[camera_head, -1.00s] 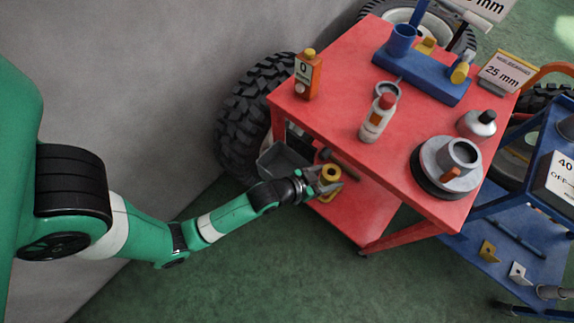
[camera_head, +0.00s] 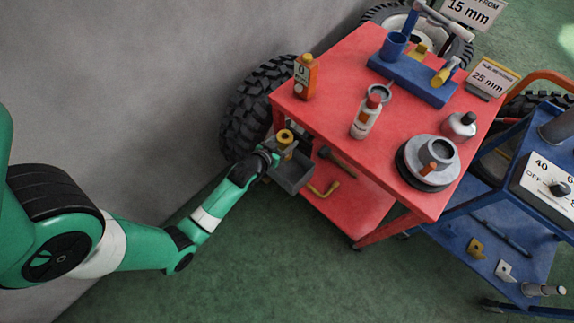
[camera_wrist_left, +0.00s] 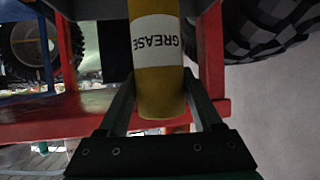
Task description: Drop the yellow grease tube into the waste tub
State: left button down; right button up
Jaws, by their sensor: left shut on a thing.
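The yellow grease tube (camera_head: 285,136) is held upright in my left gripper (camera_head: 284,150), and its round top end shows in the head view. In the left wrist view the tube (camera_wrist_left: 157,85), with a white GREASE label, stands between the two fingers of my left gripper (camera_wrist_left: 160,76), which is shut on it. A grey open tub (camera_head: 293,184), which looks like the waste tub, is at the left end of the red cart's lower shelf. The gripper and tube appear above its back part and hide some of it. My right gripper is not in view.
The red cart's top (camera_head: 340,115) carries an orange bottle (camera_head: 305,78), a white bottle (camera_head: 365,118) and a blue tool stand (camera_head: 415,80). A hammer (camera_head: 338,161) and a yellow handle (camera_head: 324,190) lie on its lower shelf (camera_head: 350,205). A large tyre (camera_head: 240,110) stands behind.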

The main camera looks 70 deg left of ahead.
pick_arm(q)
notch_tip(320, 180, down, 5)
jog(key=b, duration=0.4)
jog(key=shift+r, duration=0.1)
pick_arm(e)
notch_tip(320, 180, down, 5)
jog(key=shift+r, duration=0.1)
pick_arm(q)
grip_release()
jog(key=shift+d, duration=0.1)
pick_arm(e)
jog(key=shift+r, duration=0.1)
pick_arm(q)
jog(key=shift+s+d+r+p, duration=0.15)
jog(key=shift+s+r+p, duration=0.15)
jog(key=shift+p, duration=0.1)
jog(key=p+v, duration=0.4)
jog(key=v, duration=0.6)
jog(key=shift+s+d, duration=0.25)
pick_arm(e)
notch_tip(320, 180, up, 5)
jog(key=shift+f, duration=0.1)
